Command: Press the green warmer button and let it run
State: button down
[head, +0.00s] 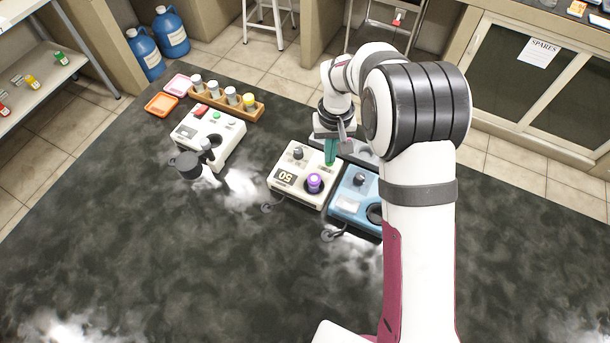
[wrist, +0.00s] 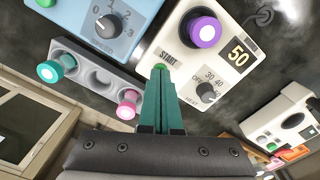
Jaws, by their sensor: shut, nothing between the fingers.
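The warmer (head: 287,183) is a cream box with a dial, a "50" display and a purple-capped vial (head: 314,183) standing in it. It also shows in the wrist view (wrist: 193,70), with the word START beside its green button (wrist: 159,67). My gripper (head: 330,160) is shut and empty, its teal fingers pointing down over the warmer's far right corner. In the wrist view the fingertips (wrist: 162,76) lie right at the button and partly cover it. I cannot tell whether they touch or press it. In the head view the button is largely hidden by the fingers.
A blue device (head: 350,207) with a dial stands right of the warmer. A grey rack (wrist: 95,75) holds teal-capped and pink-capped vials. Another white device (head: 208,135) and a wooden vial rack (head: 245,108) stand left. The near left bench is clear.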

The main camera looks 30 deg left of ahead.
jog(key=shift+f, duration=0.3)
notch_tip(320, 180, up, 8)
jog(key=shift+f, duration=0.2)
dwell(0.5)
jog(key=s+d+r+m, duration=0.2)
jog(key=s+d+r, duration=0.2)
jog(key=d+r, duration=0.15)
jog(key=s+d+r+m, duration=0.3)
jog(key=s+d+r, duration=0.1)
jog(key=d, duration=0.3)
jog(key=s+d+m+y, duration=0.1)
jog(key=s+d+m, duration=0.2)
jog(key=s, duration=0.6)
jog(key=s+d+m, duration=0.3)
jog(key=s+d, duration=0.2)
jog(key=s, duration=0.3)
jog(key=shift+s+d+f+m+y, duration=0.3)
jog(key=shift+s+d+f+y, duration=0.05)
jog(key=shift+y, duration=0.05)
dwell(3.3)
